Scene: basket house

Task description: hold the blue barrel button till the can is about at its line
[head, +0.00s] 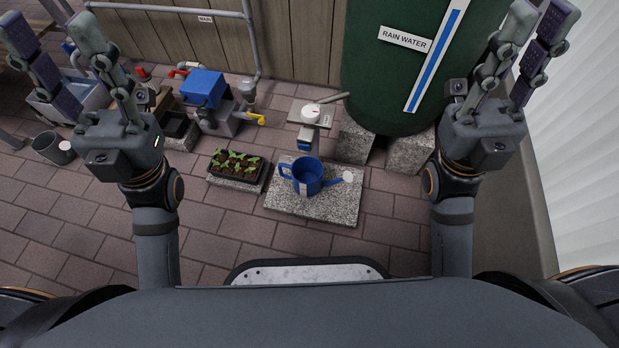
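A blue watering can (307,176) stands upright on a speckled stone slab (338,211), its spout with a pale rose pointing right. A small pale patch shows low on its front; I cannot make out a line or the water level inside. Behind it, at the green rain barrel (385,75), a tap fitting (310,114) with a white round top has a blue part (305,145) below, possibly the button. My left gripper (52,32) is open and empty, raised at the upper left. My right gripper (541,18) is open and empty, raised in front of the barrel's right side.
A seedling tray (235,163) sits left of the can. A blue box-shaped unit (204,89) with a yellow spout stands farther left, with a grey bucket (47,148) at far left. Stone blocks (405,152) carry the barrel. The front paving is clear.

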